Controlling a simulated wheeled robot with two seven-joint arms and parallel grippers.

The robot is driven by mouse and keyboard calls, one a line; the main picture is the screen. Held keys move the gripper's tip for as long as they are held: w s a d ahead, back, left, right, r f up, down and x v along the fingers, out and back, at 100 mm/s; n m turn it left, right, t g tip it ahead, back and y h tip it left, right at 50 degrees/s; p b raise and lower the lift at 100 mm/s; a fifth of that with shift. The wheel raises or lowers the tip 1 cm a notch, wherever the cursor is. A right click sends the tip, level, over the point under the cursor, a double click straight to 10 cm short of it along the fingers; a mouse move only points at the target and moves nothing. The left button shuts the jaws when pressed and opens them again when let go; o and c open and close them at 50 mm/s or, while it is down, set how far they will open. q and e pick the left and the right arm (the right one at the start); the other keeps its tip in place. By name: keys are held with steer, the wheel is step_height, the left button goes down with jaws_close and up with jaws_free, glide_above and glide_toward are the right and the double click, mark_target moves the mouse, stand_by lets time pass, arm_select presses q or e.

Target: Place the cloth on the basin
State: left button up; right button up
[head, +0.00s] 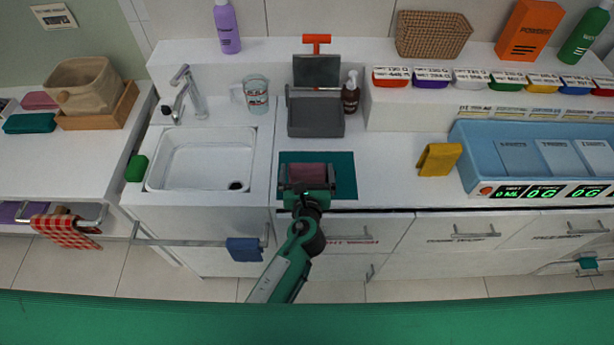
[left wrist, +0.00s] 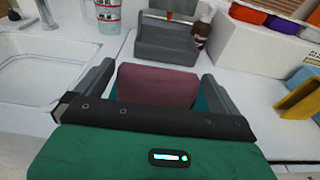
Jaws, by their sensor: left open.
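A maroon folded cloth (head: 308,171) lies over the teal mat (head: 345,172) on the white counter. The white rectangular basin (head: 205,158) is set into the counter to the left of the mat and looks empty, with a dark drain. My left gripper (head: 307,183) is over the mat with its jaws open, one finger on each side of the maroon cloth. In the left wrist view the maroon cloth (left wrist: 157,84) stands between the spread fingers, with gaps on both sides. Its lower part is hidden by the gripper body. My right gripper is not in view.
A chrome faucet (head: 188,92) and a glass cup (head: 256,95) stand behind the basin. A grey stand (head: 316,118) and a brown bottle (head: 351,92) are behind the mat. A blue cloth (head: 244,249) hangs on the front rail.

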arm_select(q)
steer(key=shift+w+f, duration=0.2)
steer(key=shift+w, duration=0.95)
steer(key=c, duration=1.1)
